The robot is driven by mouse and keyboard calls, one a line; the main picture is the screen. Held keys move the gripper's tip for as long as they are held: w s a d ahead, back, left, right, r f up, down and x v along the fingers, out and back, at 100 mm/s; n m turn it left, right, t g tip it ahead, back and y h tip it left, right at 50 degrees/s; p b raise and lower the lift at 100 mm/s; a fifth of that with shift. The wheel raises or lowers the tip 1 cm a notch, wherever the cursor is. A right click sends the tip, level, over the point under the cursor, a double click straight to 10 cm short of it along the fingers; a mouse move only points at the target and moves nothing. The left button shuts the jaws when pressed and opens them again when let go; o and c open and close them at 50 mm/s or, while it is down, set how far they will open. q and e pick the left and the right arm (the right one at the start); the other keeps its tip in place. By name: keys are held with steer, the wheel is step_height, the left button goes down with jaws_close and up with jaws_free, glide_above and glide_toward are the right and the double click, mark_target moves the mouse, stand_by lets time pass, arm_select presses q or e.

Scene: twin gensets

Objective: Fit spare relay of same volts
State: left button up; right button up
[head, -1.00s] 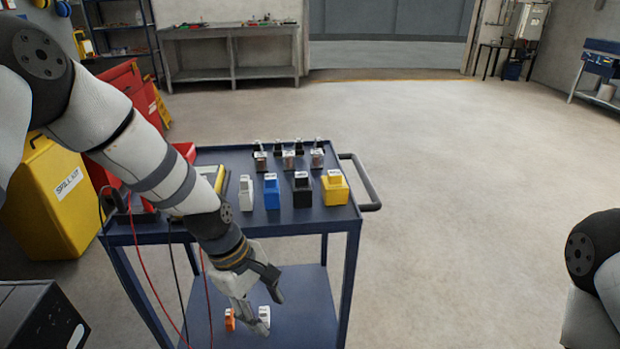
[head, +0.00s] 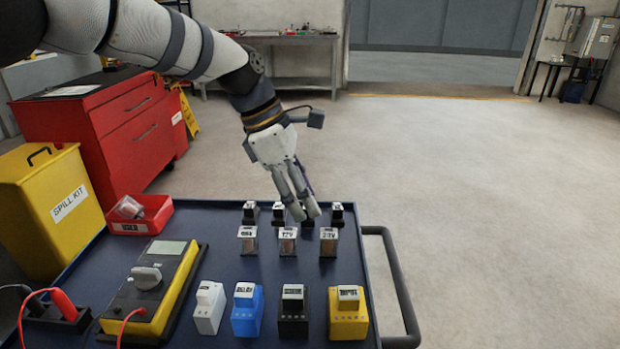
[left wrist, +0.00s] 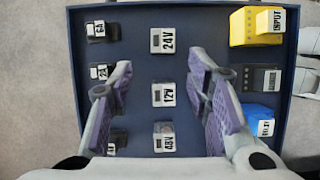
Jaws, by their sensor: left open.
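Three clear-bodied relays stand in a row on the cart top: the 48V relay (head: 247,241), the 12V relay (head: 288,242) and the 24V relay (head: 328,243). In the left wrist view the 24V relay (left wrist: 162,41), 12V relay (left wrist: 163,95) and 48V relay (left wrist: 164,138) form a column between the spread fingers. My left gripper (head: 304,212) is open and empty, pointing down by the back row; it also shows in the left wrist view (left wrist: 160,64). A clear relay-like block (head: 130,207) lies in the red USED bin (head: 140,222). My right gripper is out of view.
Small black labelled parts (head: 250,212) line the back, partly hidden by my fingers. In front stand white (head: 208,310), blue (head: 247,315), black (head: 292,316) and yellow (head: 348,318) blocks. A yellow meter (head: 155,290) with leads lies left. The cart handle (head: 395,290) juts out right.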

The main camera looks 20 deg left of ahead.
mark_target(322, 233)
arm_select(q)
steer(key=x, duration=0.1)
steer(key=b+x, duration=0.1)
steer(key=x, duration=0.3)
steer(key=shift+s+a+f, duration=0.2)
steer(key=shift+s, duration=0.1)
steer(key=x, duration=0.2)
steer(key=shift+d+f, duration=0.25)
steer(key=shift+d, duration=0.1)
steer(key=shift+w+d+f+b, duration=0.25)
steer(key=shift+f+b, duration=0.05)
steer(key=shift+f, duration=0.3)
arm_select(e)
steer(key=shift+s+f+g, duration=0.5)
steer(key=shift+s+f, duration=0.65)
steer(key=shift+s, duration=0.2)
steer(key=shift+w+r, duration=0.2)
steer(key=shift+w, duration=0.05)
arm_select(q)
steer(key=shift+r+p, duration=0.1)
steer(key=shift+p, duration=0.25)
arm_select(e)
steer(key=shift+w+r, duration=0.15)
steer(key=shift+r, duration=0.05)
arm_select(q)
steer(key=shift+c, duration=0.2)
